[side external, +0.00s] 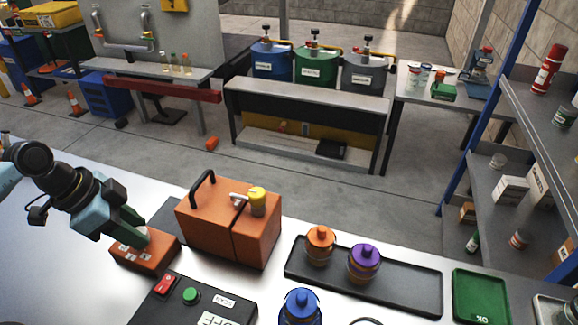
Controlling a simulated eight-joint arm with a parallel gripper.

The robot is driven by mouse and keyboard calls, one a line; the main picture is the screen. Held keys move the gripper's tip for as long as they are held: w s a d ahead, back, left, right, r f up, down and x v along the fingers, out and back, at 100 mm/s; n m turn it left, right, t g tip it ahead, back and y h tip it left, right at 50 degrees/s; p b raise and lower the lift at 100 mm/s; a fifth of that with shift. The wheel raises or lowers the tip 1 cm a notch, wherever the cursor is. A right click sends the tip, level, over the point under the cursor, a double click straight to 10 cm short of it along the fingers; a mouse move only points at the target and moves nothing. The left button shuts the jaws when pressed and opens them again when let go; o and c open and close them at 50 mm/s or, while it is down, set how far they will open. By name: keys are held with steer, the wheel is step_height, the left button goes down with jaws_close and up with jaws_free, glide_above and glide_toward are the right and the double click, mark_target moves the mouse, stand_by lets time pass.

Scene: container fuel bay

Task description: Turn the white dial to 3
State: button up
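A small orange box (148,260) with white labels on its near side sits on the metal worktop at the lower left. The white dial (144,232) shows as a small pale patch on top of the box, mostly hidden by my gripper. My gripper (138,237) points down at the dial, with its dark green fingers at or beside it. I cannot tell whether the fingers touch the dial or how far apart they are. The dial's pointer and the numbers on the labels are too small to read.
A larger orange case (225,235) with a black handle and a yellow-capped part stands close right of the box. A black panel (200,305) with red and green buttons is in front. A dark tray (400,285) holds orange-topped and purple-topped jars. A blue jar (300,308) stands nearby.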

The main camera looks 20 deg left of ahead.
jaws_close()
steer(key=shift+n, duration=0.4)
steer(key=n+t+y, duration=0.1)
steer(key=n, duration=0.2)
steer(key=shift+d+n, duration=0.15)
steer(key=shift+n, duration=0.25)
steer(key=n+y, duration=0.2)
steer(key=n, duration=0.2)
steer(key=shift+d, duration=0.15)
steer(key=n+y, duration=0.2)
steer(key=n, duration=0.3)
steer(key=shift+d, duration=0.1)
steer(key=n+y, duration=0.1)
steer(key=n, duration=0.3)
steer(key=shift+g, duration=0.4)
steer(key=shift+n+y, duration=0.3)
